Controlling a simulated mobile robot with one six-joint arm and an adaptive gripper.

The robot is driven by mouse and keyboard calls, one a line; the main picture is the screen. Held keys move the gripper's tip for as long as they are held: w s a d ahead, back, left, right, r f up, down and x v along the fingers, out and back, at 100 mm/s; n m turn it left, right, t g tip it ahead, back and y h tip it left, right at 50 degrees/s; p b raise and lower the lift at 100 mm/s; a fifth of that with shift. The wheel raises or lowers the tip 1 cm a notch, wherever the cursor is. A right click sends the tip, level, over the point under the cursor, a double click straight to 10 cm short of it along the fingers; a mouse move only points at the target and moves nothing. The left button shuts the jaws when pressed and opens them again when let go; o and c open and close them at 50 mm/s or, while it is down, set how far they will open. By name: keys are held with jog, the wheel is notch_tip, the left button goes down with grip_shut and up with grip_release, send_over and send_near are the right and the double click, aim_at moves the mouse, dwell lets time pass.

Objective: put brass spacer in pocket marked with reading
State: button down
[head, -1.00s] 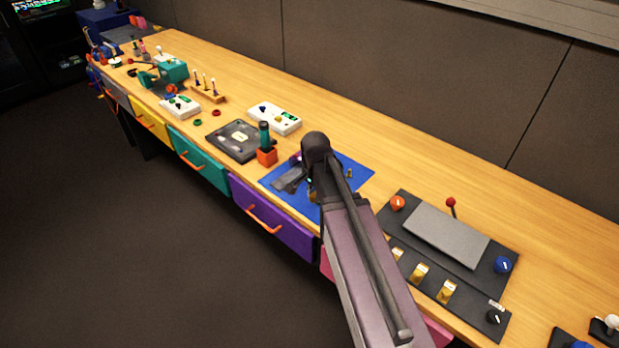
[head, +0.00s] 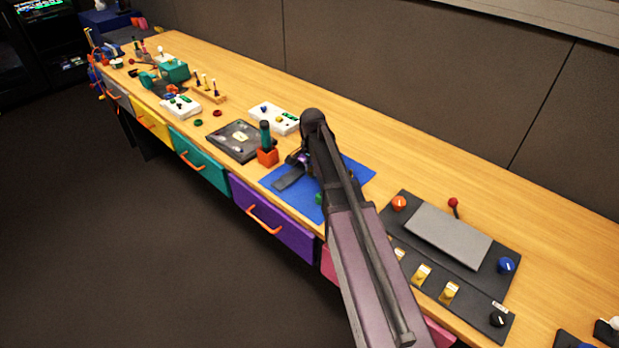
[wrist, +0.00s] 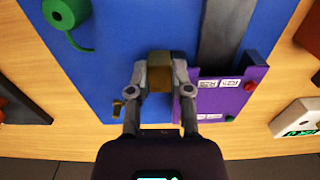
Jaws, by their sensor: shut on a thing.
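My gripper (wrist: 159,82) is shut on a brass block, the brass spacer (wrist: 159,62), held between its fingertips over the blue mat (wrist: 115,50). In the head view, my gripper (head: 298,160) is over the mat (head: 350,182), partly hidden by my arm. A purple panel (wrist: 238,103) with white labels (wrist: 220,84) lies just right of the fingers in the wrist view. The label text is too small to read, and part of the panel is hidden by my gripper. A white device (wrist: 298,118) with a green display stands further right; its reading is unclear.
A grey bar (wrist: 222,38) lies beside the purple panel. A green round piece (wrist: 65,12) with a tail and a small brass piece (wrist: 118,108) lie on the mat. An orange block with a green handle (head: 266,146) stands left of the mat. A dark control panel (head: 450,240) is on the right.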

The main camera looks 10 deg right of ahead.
aim_at(312, 182)
jog(key=shift+f, duration=0.1)
jog(key=shift+f+b, duration=1.7)
jog(key=shift+b, duration=0.1)
jog(key=shift+f, duration=0.2)
jog(key=c, duration=0.5)
grip_release()
jog(key=shift+r, duration=0.1)
jog(key=shift+c, duration=0.2)
jog(key=shift+r, duration=0.15)
notch_tip(312, 182, up, 12)
jog(key=p, duration=1.2)
